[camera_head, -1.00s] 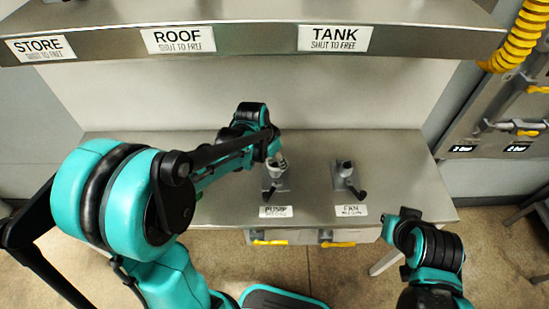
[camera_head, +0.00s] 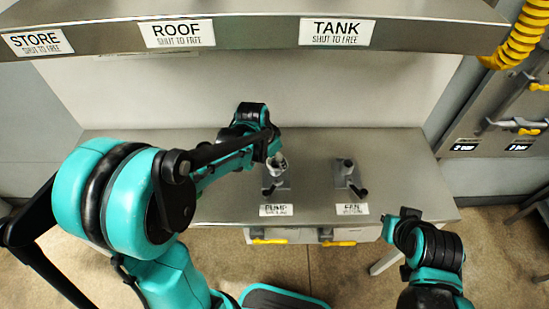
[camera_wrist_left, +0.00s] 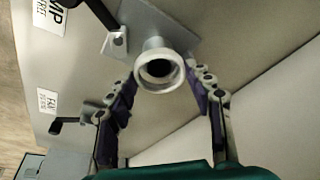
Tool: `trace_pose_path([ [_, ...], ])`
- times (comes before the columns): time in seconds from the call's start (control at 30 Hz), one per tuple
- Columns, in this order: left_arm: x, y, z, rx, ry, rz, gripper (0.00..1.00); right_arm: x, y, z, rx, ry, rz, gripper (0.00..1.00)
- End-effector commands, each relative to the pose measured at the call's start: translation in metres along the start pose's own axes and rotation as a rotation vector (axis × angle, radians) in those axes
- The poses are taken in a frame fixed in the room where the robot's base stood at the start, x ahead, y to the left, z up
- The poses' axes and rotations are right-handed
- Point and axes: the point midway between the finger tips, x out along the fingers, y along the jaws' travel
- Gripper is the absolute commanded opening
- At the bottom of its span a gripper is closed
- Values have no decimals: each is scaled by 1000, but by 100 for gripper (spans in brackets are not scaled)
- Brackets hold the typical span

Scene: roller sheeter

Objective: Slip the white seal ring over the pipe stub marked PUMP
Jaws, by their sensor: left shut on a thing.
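The white seal ring (camera_wrist_left: 160,72) shows in the left wrist view between the fingertips of my left gripper (camera_wrist_left: 166,82), which is shut on it. The ring is in line with the open end of the grey PUMP pipe stub (camera_wrist_left: 153,43). I cannot tell whether it is around the stub's end or just in front of it. In the head view the ring (camera_head: 278,161) is over the PUMP stand (camera_head: 276,187), behind the PUMP label (camera_head: 276,210).
The FAN stub (camera_head: 347,165) stands to the right, with a dark lever beside it. The steel bench (camera_head: 400,165) is clear around both stands. A shelf edge (camera_head: 260,35) labelled STORE, ROOF and TANK runs above. Yellow-handled valves (camera_head: 338,243) sit below the bench's front.

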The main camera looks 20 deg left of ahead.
Motion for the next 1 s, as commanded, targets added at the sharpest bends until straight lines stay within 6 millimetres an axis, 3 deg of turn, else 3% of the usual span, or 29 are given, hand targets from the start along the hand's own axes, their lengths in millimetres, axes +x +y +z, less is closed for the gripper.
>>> trace_pose_path([
  [0.97,11,0,3,0,0,0,32,8,0,5,0,0,0,0],
  [1.0,11,0,3,0,0,0,60,8,0,5,0,0,0,0],
])
